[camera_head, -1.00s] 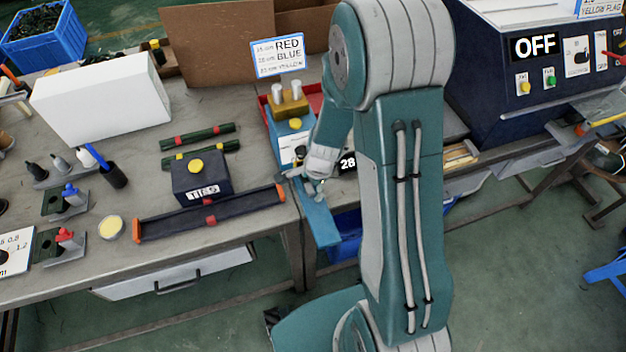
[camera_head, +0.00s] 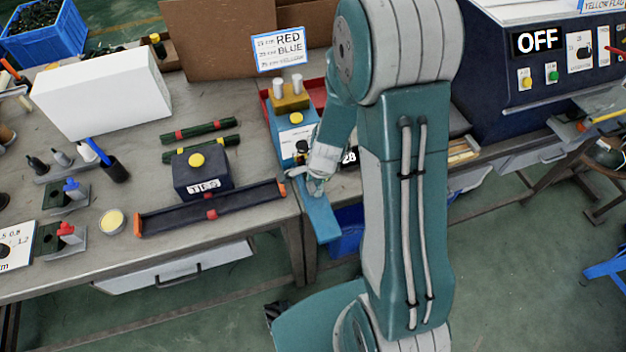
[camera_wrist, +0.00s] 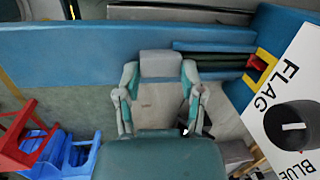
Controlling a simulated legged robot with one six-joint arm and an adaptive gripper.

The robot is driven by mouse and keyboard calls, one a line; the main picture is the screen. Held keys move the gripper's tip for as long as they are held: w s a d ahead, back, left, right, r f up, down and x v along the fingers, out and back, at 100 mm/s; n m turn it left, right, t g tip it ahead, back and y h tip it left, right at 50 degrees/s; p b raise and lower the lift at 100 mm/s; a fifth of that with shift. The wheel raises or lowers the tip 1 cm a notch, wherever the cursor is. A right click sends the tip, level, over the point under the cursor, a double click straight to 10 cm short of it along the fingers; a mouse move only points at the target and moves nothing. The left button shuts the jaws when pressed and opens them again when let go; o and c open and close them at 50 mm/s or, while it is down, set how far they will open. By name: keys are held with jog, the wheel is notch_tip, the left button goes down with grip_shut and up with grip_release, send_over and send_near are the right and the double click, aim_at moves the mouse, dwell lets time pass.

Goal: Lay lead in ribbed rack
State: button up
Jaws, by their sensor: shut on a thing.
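My gripper (camera_head: 312,182) is low beside the front of the blue press (camera_head: 292,135), over the blue strip (camera_head: 322,218) at the bench edge. A dark green lead-like strip (camera_wrist: 215,61) with a red band runs right from the fingers along a blue channel. On the bench lie two dark green pieces with red bands, one farther back (camera_head: 200,131) and one nearer (camera_head: 177,157). A long dark trough (camera_head: 240,205) with orange ends lies in front. No ribs can be made out.
A dark box with a yellow button (camera_head: 203,178) stands behind the trough. A white box (camera_head: 103,93) stands at the back left. The dark blue machine (camera_head: 520,95) marked OFF is at the right. A FLAG BLUE dial panel (camera_wrist: 290,100) is close right of my gripper.

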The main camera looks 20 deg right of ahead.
aim_at(320, 205)
jog(key=shift+s, duration=2.65)
jog(key=shift+r, duration=2.55)
jog(key=shift+w, duration=0.1)
grip_shut()
jog(key=shift+w, duration=0.1)
